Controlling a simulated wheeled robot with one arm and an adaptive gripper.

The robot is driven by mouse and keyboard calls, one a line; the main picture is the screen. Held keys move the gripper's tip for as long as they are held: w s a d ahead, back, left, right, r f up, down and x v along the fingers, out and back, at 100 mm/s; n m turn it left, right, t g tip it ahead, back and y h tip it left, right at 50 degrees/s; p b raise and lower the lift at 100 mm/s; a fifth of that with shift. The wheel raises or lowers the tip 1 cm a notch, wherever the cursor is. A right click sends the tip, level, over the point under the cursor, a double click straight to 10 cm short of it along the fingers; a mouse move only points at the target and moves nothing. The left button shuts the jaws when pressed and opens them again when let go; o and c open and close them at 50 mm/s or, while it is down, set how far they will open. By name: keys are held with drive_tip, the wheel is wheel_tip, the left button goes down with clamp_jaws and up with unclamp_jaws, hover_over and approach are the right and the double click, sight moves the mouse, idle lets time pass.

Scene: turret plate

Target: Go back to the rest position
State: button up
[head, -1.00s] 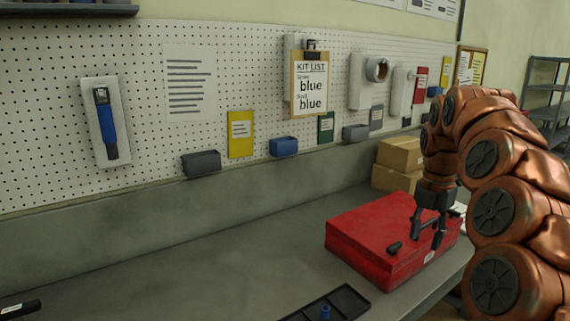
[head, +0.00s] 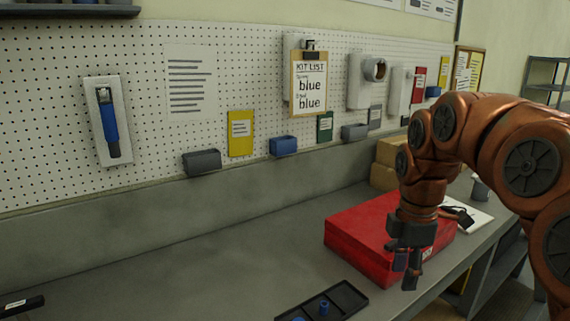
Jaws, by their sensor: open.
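My gripper (head: 406,273) is open, with nothing seen between its fingers. It points down, in front of the red box (head: 352,238) and hiding part of the box's front side. My copper-coloured arm comes in from the right edge and covers part of the bench's right end. No marker for a rest position shows.
A black tray (head: 349,297) with a blue peg (head: 323,308) lies at the bench's front edge, left of my gripper. Cardboard boxes (head: 384,176) stand behind the red box. A pegboard (head: 50,150) with bins and a clipboard (head: 308,84) lines the wall. The bench's middle is clear.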

drive_tip(key=s+a+f+m, duration=0.1)
drive_tip(key=s+f+m, duration=0.3)
drive_tip(key=s+m, duration=0.2)
drive_tip(key=s+a+f+m+g, duration=0.1)
drive_tip(key=s+f+m, duration=0.3)
drive_tip(key=s, duration=0.7)
drive_tip(key=s+a+f+m, duration=0.2)
drive_tip(key=s+f+m, duration=0.3)
drive_tip(key=s+m, duration=0.3)
drive_tip(key=shift+s+a, duration=0.3)
drive_tip(key=shift+s, duration=0.35)
